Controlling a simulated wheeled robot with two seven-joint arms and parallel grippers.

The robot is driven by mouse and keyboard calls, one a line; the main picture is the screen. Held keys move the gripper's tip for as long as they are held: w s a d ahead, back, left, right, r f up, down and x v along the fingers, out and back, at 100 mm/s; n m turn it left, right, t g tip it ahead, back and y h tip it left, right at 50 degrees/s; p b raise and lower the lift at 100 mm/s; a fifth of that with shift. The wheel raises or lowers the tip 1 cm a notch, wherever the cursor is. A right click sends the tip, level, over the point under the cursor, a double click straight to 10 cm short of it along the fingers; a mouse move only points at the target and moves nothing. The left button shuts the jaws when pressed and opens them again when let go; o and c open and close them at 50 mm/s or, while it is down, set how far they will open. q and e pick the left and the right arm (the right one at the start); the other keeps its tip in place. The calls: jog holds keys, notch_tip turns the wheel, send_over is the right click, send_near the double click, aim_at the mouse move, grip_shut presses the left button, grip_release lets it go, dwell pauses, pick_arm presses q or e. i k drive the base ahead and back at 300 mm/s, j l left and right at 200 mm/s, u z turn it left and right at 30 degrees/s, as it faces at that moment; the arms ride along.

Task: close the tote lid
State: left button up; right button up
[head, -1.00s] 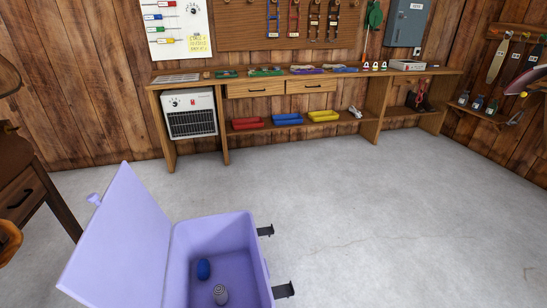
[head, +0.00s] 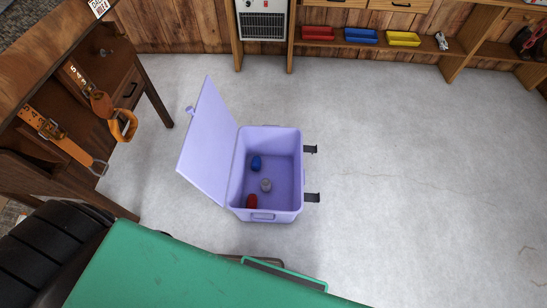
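The lavender tote (head: 269,215) stands on the concrete floor near the middle of the head view. Its lid (head: 210,145) is swung open to the left, hinged on the tote's left side and leaning outward. Two dark latches (head: 311,173) stick out from the right side. Inside lie a blue item (head: 256,163), a grey item (head: 265,185) and a red item (head: 251,201). Neither of my grippers can be seen.
A wooden bench with leather straps (head: 65,140) stands at the left. A green surface (head: 190,270) fills the bottom foreground. A shelf with red, blue and yellow trays (head: 361,37) and a heater (head: 262,20) line the back wall. The floor right of the tote (head: 430,180) is clear.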

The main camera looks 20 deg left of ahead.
aim_at(204, 159)
jog(key=u, duration=1.35)
